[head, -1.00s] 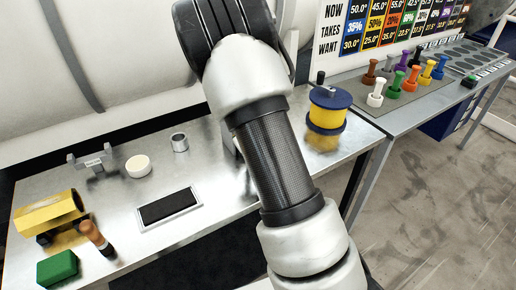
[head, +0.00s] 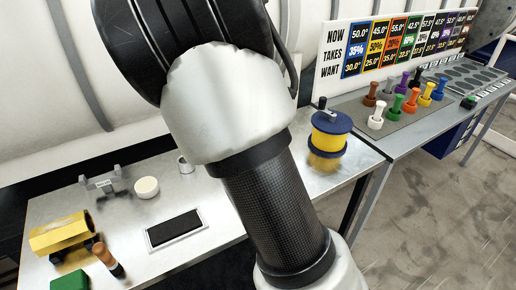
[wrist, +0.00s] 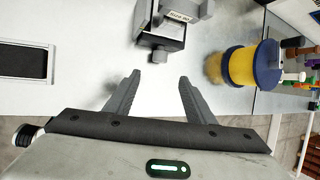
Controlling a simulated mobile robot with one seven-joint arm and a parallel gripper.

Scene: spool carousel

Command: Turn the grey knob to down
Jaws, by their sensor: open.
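In the wrist view, a grey box-shaped device (wrist: 164,32) with a small printed label stands at the top centre on the metal table. A small grey part (wrist: 159,56) sticks out of its near side and may be the grey knob; I cannot be sure, nor tell which way it points. My gripper (wrist: 158,80) is open and empty, its two fingers reaching toward this part with a gap between. In the head view my arm covers the device and the gripper.
A yellow-and-blue spool (head: 331,136) stands right of the device, near the table's edge; it also shows in the wrist view (wrist: 243,66). A dark framed pad (head: 175,229) lies left on the table (head: 120,215). Coloured pegs (head: 399,102) stand on the right bench.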

